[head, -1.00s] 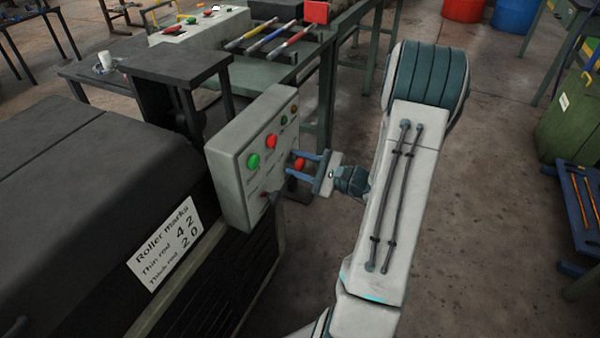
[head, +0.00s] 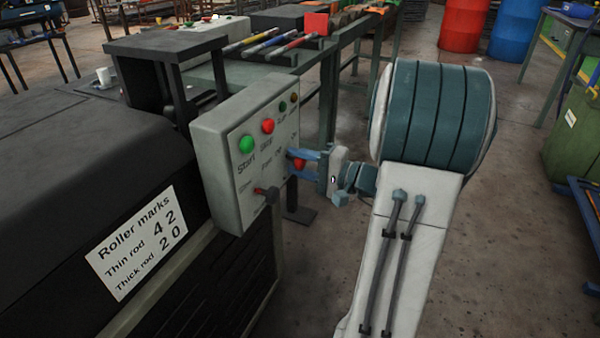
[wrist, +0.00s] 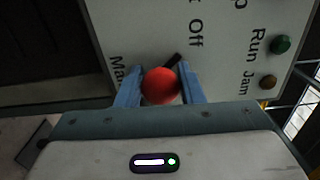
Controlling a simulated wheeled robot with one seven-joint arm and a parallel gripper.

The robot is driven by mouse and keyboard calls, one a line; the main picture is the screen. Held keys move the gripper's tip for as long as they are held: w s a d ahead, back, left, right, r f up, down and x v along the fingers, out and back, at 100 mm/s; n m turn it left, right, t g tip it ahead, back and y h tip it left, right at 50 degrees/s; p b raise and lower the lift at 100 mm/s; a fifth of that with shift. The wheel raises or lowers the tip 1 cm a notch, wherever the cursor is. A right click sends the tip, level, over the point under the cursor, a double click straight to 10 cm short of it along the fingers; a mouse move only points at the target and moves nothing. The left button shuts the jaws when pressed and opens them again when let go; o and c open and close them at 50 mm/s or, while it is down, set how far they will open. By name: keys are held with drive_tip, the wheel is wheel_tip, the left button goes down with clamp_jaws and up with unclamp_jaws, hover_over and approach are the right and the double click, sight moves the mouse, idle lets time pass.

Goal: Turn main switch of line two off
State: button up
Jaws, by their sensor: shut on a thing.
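A grey control box (head: 215,170) stands beside the dark machine. Its face has a green Start button (head: 246,144), a red button (head: 267,126) and two small lamps. A lever with a red ball knob (head: 299,164) stands out from the right part of the face. My gripper (head: 294,166) is shut on it, a blue finger on either side. In the wrist view the red ball (wrist: 160,86) is between the fingers. Its dark lever (wrist: 173,62) points up and right, toward the word Off. A label starting "Ma" is partly hidden by a finger.
A second small lever (head: 268,192) sits low on the box face. A roller marks sign (head: 137,243) is on the machine. A bench (head: 262,75) with coloured-handled tools stands behind.

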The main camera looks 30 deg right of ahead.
drive_tip(key=shift+d+n+b, duration=0.15)
drive_tip(key=shift+n+b, duration=0.15)
idle(0.4)
drive_tip(key=o, duration=0.9)
drive_tip(key=p+v, duration=0.3)
drive_tip(key=v, duration=1)
drive_tip(key=shift+s+d, duration=0.2)
drive_tip(key=shift+s, duration=0.1)
